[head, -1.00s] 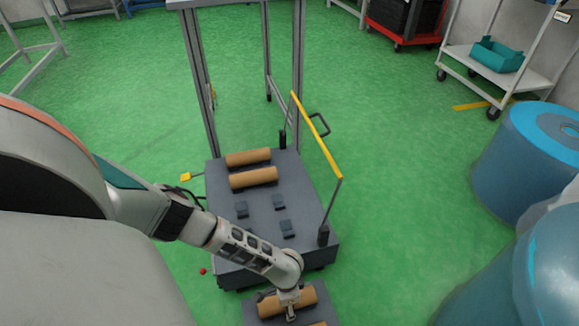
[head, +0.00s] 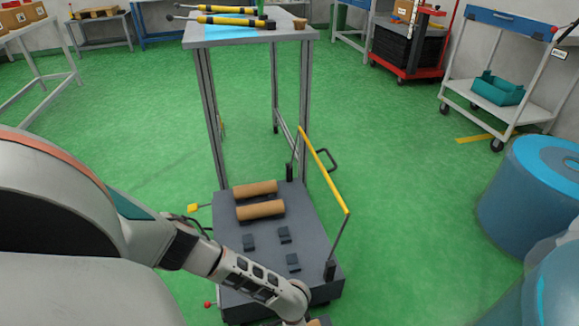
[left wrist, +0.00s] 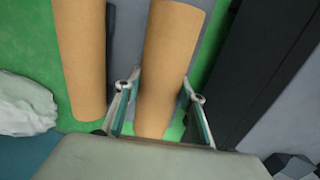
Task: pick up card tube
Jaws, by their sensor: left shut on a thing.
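My left gripper (left wrist: 160,82) has its two fingers on either side of a brown card tube (left wrist: 172,45) in the left wrist view and is shut on it. A second card tube (left wrist: 82,60) lies alongside to the left, apart from the fingers. In the head view my left arm reaches down to the bottom edge, where the gripper is cut off. Two card tubes (head: 255,189) (head: 260,210) lie side by side on the far part of a dark grey platform (head: 300,235). My right gripper is not in view.
The platform has small dark blocks (head: 285,234) and a yellow-topped rail (head: 325,172) at its right. A tall table (head: 290,36) with yellow-and-black tools stands behind. Blue rolls (head: 535,190) stand at the right. Green floor is clear between them.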

